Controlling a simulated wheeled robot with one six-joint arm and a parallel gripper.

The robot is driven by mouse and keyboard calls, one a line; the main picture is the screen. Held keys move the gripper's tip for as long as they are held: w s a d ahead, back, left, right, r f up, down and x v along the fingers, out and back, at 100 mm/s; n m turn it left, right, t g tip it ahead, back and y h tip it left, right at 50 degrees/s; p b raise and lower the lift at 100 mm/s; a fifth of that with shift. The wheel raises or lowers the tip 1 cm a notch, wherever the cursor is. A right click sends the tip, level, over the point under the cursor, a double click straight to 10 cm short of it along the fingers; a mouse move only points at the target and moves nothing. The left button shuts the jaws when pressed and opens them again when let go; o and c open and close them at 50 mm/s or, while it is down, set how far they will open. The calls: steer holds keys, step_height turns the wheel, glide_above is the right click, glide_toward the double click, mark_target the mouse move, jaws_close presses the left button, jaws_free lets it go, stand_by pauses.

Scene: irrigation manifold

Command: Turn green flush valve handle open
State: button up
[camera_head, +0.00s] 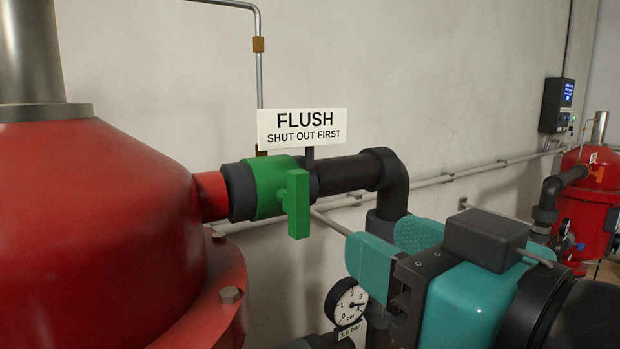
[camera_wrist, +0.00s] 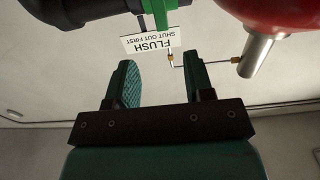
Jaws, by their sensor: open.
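The green flush valve (camera_head: 268,188) sits on a dark pipe stub beside the red tank. Its green handle (camera_head: 298,205) hangs down, crosswise to the horizontal pipe. My gripper (camera_head: 378,240) is open and empty, to the right of and lower than the handle in the head view, apart from it. In the wrist view the open jaws (camera_wrist: 158,72) show with nothing between them. There the picture is upside down, and part of the green valve (camera_wrist: 192,4) shows at the top edge; the handle's full shape is cut off.
A white sign (camera_head: 302,127) reading "FLUSH SHUT OUT FIRST" stands above the valve. A dark elbow pipe (camera_head: 385,172) runs behind my gripper. A pressure gauge (camera_head: 346,301) sits below. The large red tank (camera_head: 90,230) fills the left. A second red tank (camera_head: 585,220) stands far right.

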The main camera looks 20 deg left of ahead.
mark_target(303, 198)
steer(key=p+x, duration=0.7)
steer(key=x, duration=0.7)
steer(key=shift+w+r, duration=0.1)
steer(key=shift+w+a, duration=0.4)
steer(key=shift+a, duration=0.05)
jaws_close()
